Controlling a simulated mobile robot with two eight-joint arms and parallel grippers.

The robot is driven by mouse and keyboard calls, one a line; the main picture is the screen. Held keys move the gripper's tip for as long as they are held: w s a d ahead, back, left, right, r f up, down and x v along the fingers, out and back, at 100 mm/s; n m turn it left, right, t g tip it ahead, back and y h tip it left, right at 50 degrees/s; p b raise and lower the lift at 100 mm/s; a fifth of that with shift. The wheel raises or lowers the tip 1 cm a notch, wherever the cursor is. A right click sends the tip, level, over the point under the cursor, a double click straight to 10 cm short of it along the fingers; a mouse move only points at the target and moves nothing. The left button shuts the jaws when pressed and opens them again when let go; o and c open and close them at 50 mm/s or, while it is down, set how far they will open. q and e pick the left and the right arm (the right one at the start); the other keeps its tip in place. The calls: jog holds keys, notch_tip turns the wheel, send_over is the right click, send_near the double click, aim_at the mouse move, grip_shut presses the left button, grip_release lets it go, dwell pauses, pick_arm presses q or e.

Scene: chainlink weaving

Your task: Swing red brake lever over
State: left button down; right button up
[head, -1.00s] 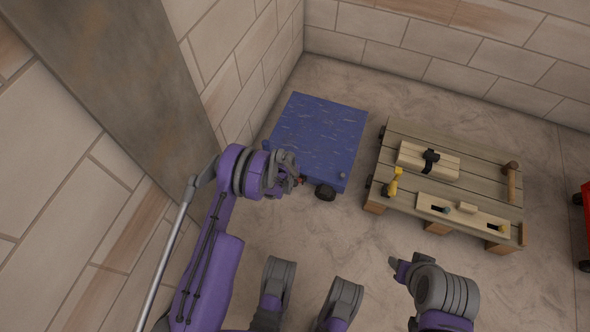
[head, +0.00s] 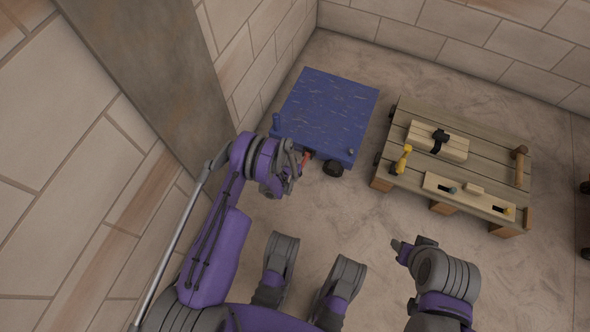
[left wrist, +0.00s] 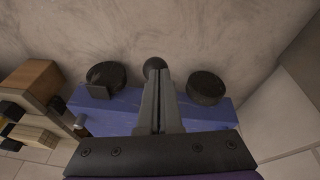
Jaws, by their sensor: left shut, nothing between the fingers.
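The blue cart (head: 325,115) stands on the floor by the left wall. The red brake lever (head: 306,159) shows as a short red piece at its near edge, tilted. My left gripper (head: 297,168) is beside the lever, on its left; whether they touch is unclear. In the left wrist view my left gripper (left wrist: 160,78) is shut with nothing between the fingers, over the blue cart (left wrist: 110,115). No red lever shows there. My right gripper (head: 398,246) is out over the floor, away from the cart; its jaws are too small to read.
A wooden pallet table (head: 400,112) with a yellow-handled tool (head: 403,158), wooden blocks and a mallet (head: 520,163) stands right of the cart. A black wheel (head: 334,168) is at the cart's near corner. The floor between my arms and the table is clear.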

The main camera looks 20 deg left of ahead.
pick_arm(q)
jog(key=shift+s+f, duration=0.25)
jog(key=shift+f, duration=0.1)
jog(key=shift+r, duration=0.1)
jog(key=s+a+r+p, duration=0.1)
jog(key=s+r, duration=0.7)
jog(key=shift+a+r+p, duration=0.15)
jog(key=shift+a+p, duration=0.1)
jog(key=shift+p, duration=0.15)
